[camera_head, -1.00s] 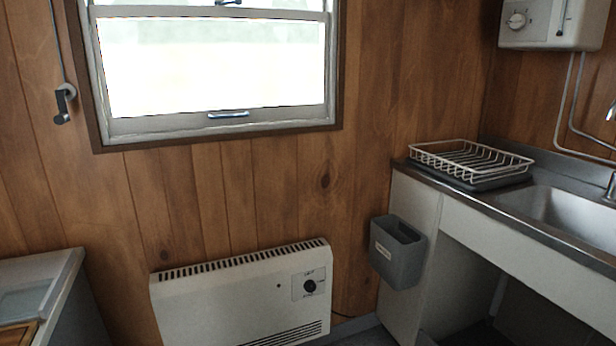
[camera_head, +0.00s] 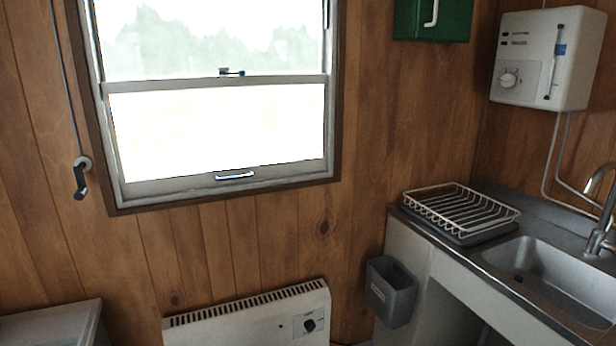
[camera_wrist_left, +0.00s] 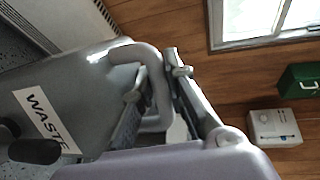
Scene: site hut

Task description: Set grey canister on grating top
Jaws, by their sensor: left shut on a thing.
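A grey canister (camera_wrist_left: 75,90) with a white "WASTE" label fills the left of the left wrist view, tilted in the picture. My left gripper (camera_wrist_left: 154,80) is shut on the canister's looped handle. Neither the canister nor the gripper shows in the head view. A white wall heater (camera_head: 245,325) stands under the window, with a dark slotted grating (camera_head: 245,303) along its top. The heater's lower part is cut off by the frame. In the left wrist view a pale panel with slots (camera_wrist_left: 75,20), apparently the heater, lies beyond the canister. My right gripper is not in view.
A grey wall bin (camera_head: 390,292) hangs on the side of the sink counter (camera_head: 500,285), right of the heater. A white wire dish rack (camera_head: 462,208) stands on the counter. A pale cabinet top (camera_head: 50,325) is at lower left. The window (camera_head: 228,183) is above the heater.

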